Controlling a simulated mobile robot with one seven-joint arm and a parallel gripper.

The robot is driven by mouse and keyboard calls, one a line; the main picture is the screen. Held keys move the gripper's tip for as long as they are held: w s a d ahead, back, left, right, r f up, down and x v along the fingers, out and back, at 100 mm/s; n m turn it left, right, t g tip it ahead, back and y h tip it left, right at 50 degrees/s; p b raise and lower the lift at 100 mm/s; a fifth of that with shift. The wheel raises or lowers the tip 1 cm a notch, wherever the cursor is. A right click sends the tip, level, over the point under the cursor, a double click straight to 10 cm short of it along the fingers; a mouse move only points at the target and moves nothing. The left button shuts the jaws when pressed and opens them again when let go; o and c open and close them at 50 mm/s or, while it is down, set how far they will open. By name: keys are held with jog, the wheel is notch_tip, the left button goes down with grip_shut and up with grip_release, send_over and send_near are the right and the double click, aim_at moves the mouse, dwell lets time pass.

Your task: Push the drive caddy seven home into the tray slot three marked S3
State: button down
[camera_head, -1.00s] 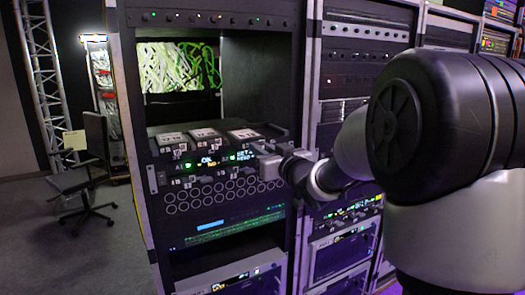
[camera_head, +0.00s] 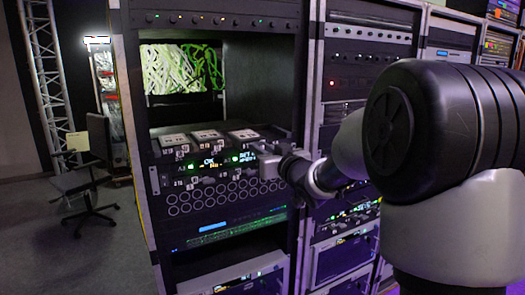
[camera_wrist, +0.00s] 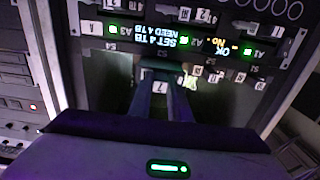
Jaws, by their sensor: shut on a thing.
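Drive caddy seven (camera_wrist: 157,87) shows its "7" label between my fingers in the wrist view, which sees the panel upside down. My gripper (camera_wrist: 166,80) is shut on the caddy, at the tray front below the S3 mark (camera_wrist: 160,57). The caddy's far end is hidden, so I cannot tell how deep it sits. In the head view my gripper (camera_head: 266,165) is at the right part of the tray (camera_head: 155,180), and the caddy cannot be made out there. The tray display (camera_wrist: 170,32) reads "SET 4 TB NEED 4 TB".
Several white-labelled blocks (camera_head: 206,135) lie on top of the tray. A row of round holes (camera_head: 215,196) runs below it. Rack posts (camera_head: 308,110) stand close to my arm on the right. Open floor and a chair (camera_head: 85,185) are at the left.

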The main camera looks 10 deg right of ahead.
jog(key=shift+x, duration=2.5)
jog(key=shift+w+a+r, duration=0.1)
jog(key=shift+w+a, duration=0.2)
jog(key=shift+w, duration=0.4)
jog(key=c, duration=1.6)
grip_release()
jog(key=shift+o, duration=0.2)
jog(key=shift+s, duration=0.1)
jog(key=v, duration=1.7)
jog(key=shift+s+d, duration=0.1)
jog(key=shift+s, duration=0.05)
jog(key=shift+r, duration=0.1)
